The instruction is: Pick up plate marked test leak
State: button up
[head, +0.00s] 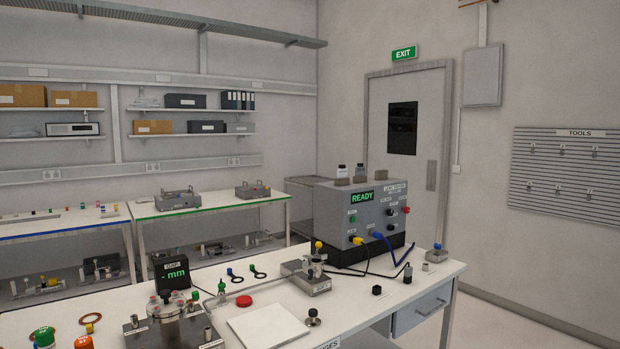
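No label reading "test leak" is legible, so I cannot tell which piece is the marked plate. A small grey block with a dark blue knob (436,254) sits at the right back corner of the white workbench (385,318); a small pale tag (425,267) lies by it. A flat metal block with a yellow-topped fitting (308,277) lies mid-bench, left of the tester. A round metal chamber on a base plate (178,325) stands at front left, and a blank white square (267,326) lies beside it. My gripper is not in view.
A grey tester reading READY (362,212) stands at the bench back, with yellow, black and blue cables. Side benches (210,207) stand behind. Floor right of the bench is clear.

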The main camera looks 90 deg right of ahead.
aim_at(342, 172)
jog(key=u, duration=0.45)
jog(key=k, duration=3)
jog(key=z, duration=0.7)
